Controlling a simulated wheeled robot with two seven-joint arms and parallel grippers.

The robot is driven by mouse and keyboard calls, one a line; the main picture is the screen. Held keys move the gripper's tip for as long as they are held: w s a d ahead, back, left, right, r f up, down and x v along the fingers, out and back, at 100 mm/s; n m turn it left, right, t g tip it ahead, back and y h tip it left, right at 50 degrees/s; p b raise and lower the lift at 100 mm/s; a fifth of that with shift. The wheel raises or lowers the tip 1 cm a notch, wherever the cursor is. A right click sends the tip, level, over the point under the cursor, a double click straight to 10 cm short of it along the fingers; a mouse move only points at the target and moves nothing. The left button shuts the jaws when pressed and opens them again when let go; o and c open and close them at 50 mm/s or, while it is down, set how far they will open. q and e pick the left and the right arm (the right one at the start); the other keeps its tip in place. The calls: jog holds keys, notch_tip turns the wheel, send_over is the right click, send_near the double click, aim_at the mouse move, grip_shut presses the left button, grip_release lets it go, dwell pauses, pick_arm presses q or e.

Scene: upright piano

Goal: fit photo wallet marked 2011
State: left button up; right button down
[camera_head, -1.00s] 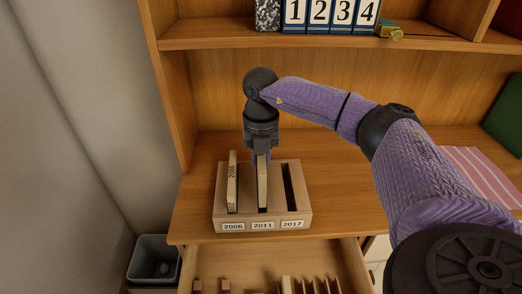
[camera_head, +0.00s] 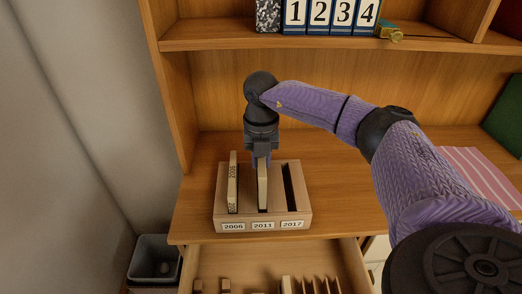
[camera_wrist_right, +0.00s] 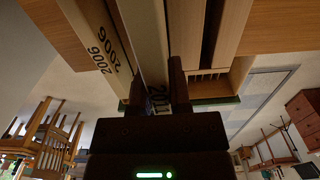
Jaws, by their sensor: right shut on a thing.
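The wooden holder (camera_head: 222,216) sits on the desk with slots labelled 2006, 2011 and 2017. The photo wallet marked 2011 (camera_head: 262,192) stands upright in the middle slot above the 2011 label. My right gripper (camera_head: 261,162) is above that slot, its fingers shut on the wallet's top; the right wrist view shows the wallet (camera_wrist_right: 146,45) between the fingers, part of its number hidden. The wallet marked 2006 (camera_head: 232,182) stands in the left slot and also shows in the right wrist view (camera_wrist_right: 100,45). The 2017 slot (camera_head: 290,188) is empty. My left gripper is not in view.
An open drawer (camera_head: 245,262) with wooden dividers is below the desk front. Blue binders (camera_head: 343,14) numbered 1 to 4 stand on the shelf above. A pink striped cloth (camera_head: 478,172) lies at right. A grey bin (camera_head: 155,258) stands at lower left.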

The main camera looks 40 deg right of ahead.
jog(key=shift+f, duration=0.55)
jog(key=shift+f+b, duration=0.55)
jog(key=shift+f, duration=0.35)
jog(key=shift+r+p, duration=0.1)
jog(key=shift+p, duration=0.2)
dwell(0.5)
jog(key=shift+p, duration=0.3)
